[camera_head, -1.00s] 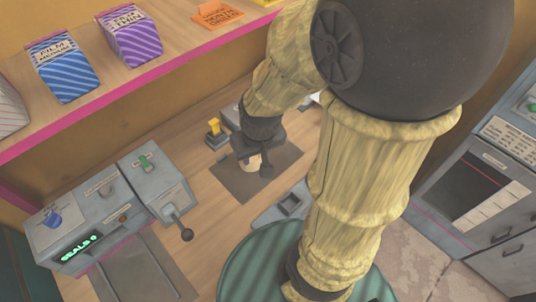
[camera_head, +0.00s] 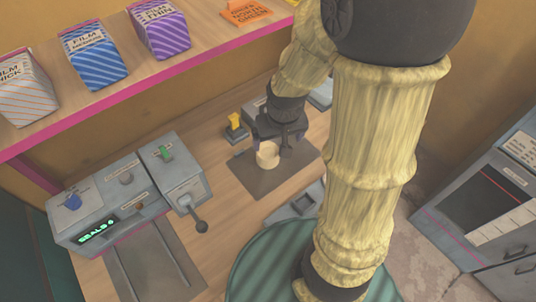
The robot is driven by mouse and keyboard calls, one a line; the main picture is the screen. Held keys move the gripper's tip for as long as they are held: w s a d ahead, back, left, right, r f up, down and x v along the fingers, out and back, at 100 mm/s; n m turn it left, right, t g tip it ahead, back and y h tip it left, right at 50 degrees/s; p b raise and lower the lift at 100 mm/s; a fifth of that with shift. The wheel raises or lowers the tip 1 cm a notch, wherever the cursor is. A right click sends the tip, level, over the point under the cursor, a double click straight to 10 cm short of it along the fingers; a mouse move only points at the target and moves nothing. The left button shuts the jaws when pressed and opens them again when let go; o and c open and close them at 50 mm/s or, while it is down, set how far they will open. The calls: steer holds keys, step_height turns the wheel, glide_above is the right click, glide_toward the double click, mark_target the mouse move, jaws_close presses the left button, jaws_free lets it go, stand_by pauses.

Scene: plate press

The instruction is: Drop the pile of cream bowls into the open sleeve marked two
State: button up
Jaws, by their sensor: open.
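The cream bowls (camera_head: 267,156) show as a small pale pile on a dark grey mat (camera_head: 262,186) on the wooden counter. The number of bowls cannot be told. My gripper (camera_head: 279,146) is open at the pile, with its dark jaws just above and behind the bowls in the camera_head view. Whether a finger touches the pile cannot be told. I cannot make out a sleeve marked two in this view; my arm covers part of the counter behind.
A grey press (camera_head: 130,195) with knobs, a lit display and a ball-ended lever stands at left. A yellow-topped device (camera_head: 235,125) is beside the mat. Film boxes (camera_head: 94,55) line the pink-edged shelf. A grey cabinet (camera_head: 490,220) stands at right.

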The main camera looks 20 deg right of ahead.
steer(key=p, duration=0.2)
glide_above(268, 151)
steer(key=s, duration=0.2)
steer(key=s+x, duration=0.1)
steer(key=x, duration=0.4)
steer(key=shift+w+d+g+b, duration=0.1)
steer(key=shift+w+g+b, duration=0.05)
steer(key=shift+g+b, duration=0.15)
steer(key=f+p, duration=0.1)
steer(key=f, duration=0.3)
steer(key=w+f+p, duration=0.1)
steer(key=f, duration=0.7)
steer(key=shift+w+p, duration=0.4)
steer(key=shift+f+p, duration=0.7)
steer(key=shift+f, duration=0.15)
steer(key=shift+w+f+p, duration=0.15)
steer(key=shift+f+p, duration=0.15)
steer(key=shift+f, duration=0.55)
steer(key=shift+w+f+p, duration=0.2)
steer(key=shift+f+p, duration=0.05)
steer(key=shift+f, duration=0.6)
